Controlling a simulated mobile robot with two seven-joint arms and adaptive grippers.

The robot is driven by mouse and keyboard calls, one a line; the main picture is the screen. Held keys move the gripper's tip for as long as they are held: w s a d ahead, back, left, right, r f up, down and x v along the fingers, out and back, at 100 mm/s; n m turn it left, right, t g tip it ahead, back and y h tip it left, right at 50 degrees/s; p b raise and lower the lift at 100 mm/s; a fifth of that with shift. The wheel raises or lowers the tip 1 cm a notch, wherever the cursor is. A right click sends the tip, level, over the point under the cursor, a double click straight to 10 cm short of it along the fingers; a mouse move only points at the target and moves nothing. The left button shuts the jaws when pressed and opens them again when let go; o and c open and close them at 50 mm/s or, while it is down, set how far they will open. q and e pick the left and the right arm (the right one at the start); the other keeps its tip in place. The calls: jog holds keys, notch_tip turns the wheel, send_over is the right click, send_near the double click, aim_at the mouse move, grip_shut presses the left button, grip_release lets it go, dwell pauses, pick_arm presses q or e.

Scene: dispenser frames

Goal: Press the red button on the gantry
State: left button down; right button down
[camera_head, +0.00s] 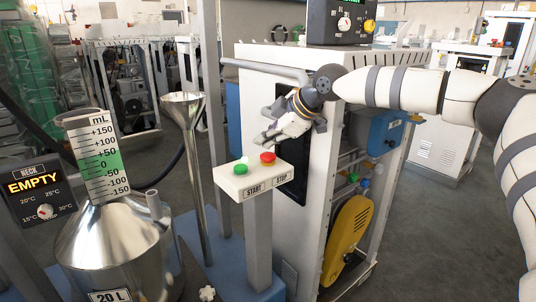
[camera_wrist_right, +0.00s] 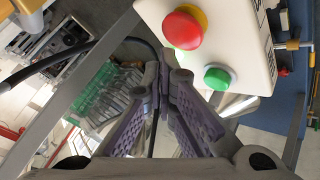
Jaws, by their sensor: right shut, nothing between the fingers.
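The red button (camera_head: 267,157) sits on top of a white box (camera_head: 232,187), above the STOP label. A green button (camera_head: 241,169) is beside it, above the START label. My right gripper (camera_head: 263,140) is shut and empty, with its fingertips just above and behind the red button in the head view. In the right wrist view, the red button (camera_wrist_right: 183,28) with its yellow collar lies up and to the right of the closed fingertips (camera_wrist_right: 158,68). The green button (camera_wrist_right: 217,77) is further right. I see no contact with either button. My left gripper is out of view.
A grey post (camera_head: 257,240) holds the box up. A metal funnel (camera_head: 183,100) and a steel vessel (camera_head: 110,237) with a scale stand to the left. A white cabinet (camera_head: 318,200) with a yellow guard (camera_head: 347,240) stands behind, close to my right arm.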

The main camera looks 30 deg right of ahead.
jog(key=shift+f, duration=0.1)
dwell(0.7)
jog(key=shift+f, duration=0.25)
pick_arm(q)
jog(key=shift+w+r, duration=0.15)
pick_arm(e)
jog(key=shift+f, duration=0.6)
dwell(0.6)
jog(key=shift+r+p, duration=0.45)
jog(key=shift+r, duration=0.55)
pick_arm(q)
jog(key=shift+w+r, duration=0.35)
pick_arm(e)
jog(key=shift+f, duration=0.1)
